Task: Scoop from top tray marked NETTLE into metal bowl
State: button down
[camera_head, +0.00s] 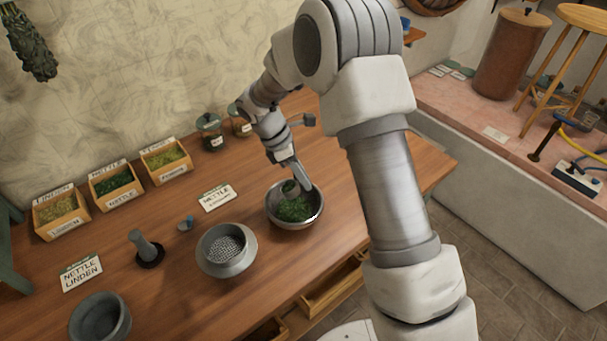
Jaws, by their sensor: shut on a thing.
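The NETTLE tray (121,194) is a small wooden box of dark green leaf, between the LINDEN tray (64,224) and a third wooden tray (170,172). The metal bowl (271,213) stands near the table's right part and has green leaf (297,209) in it. My gripper (288,162) is over the bowl's back edge, pointing down. It is shut on a grey scoop (304,178), whose lower end is in or just above the bowl. Whether the scoop touches the leaf or still carries any, I cannot tell.
A metal sieve (228,251) stands left of the bowl, with a dark upright pestle-like tool (145,246), a small blue-tipped item (186,223) and a grey mortar (99,318) further left. Lidded jars (211,132) stand behind.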

jog(key=g+h, duration=0.1)
jog(key=h, duration=0.2)
jog(key=g+h+p, duration=0.1)
jog(key=h, duration=0.2)
jog(key=shift+g, duration=0.4)
dwell(1.0)
